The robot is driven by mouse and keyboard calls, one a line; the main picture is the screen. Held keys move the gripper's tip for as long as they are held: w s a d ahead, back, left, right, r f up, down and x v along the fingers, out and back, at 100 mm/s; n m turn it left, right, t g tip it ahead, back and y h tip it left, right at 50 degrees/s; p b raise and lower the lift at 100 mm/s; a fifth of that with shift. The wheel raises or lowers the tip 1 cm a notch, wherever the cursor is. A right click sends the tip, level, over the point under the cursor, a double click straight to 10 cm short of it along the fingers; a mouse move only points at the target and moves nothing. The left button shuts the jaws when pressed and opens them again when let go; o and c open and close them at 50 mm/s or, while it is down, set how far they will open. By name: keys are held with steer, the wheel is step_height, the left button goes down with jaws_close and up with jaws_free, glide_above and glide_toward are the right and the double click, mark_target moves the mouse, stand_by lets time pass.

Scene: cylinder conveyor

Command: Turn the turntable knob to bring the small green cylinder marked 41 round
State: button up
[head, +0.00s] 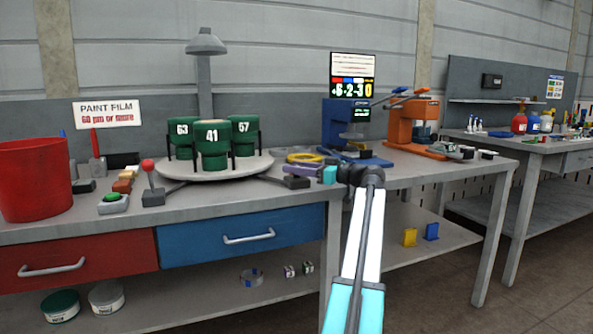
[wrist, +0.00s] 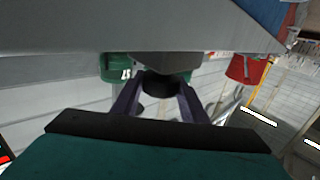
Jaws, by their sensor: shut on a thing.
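The green cylinder marked 41 (head: 212,146) stands upright at the front of the round grey turntable (head: 262,164). Green cylinders marked 63 (head: 181,130) and 57 (head: 244,127) stand behind it to left and right. My gripper (head: 300,176) is at the turntable's right, by the dark knob (head: 296,183) at the end of a dark bar. In the wrist view, which is upside down, my gripper's purple fingers (wrist: 160,98) are closed on the dark round knob (wrist: 162,84). A green cylinder (wrist: 116,66) with a partly hidden mark shows behind it.
A lever with a red ball (head: 147,165) and a green button (head: 113,197) sit left of the turntable. A red bucket (head: 33,185) stands farther left. A yellow ring (head: 305,157), a blue press (head: 343,125) and an orange press (head: 408,122) stand to the right.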

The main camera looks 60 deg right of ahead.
steer(key=shift+n+y, duration=0.4)
steer(key=shift+y, duration=0.2)
steer(key=o, duration=1)
steer(key=shift+o, duration=0.2)
steer(key=s+d+p, duration=0.2)
steer(key=s+p, duration=0.1)
steer(key=s, duration=1)
steer(key=shift+s+p, duration=0.3)
steer(key=shift+p, duration=0.1)
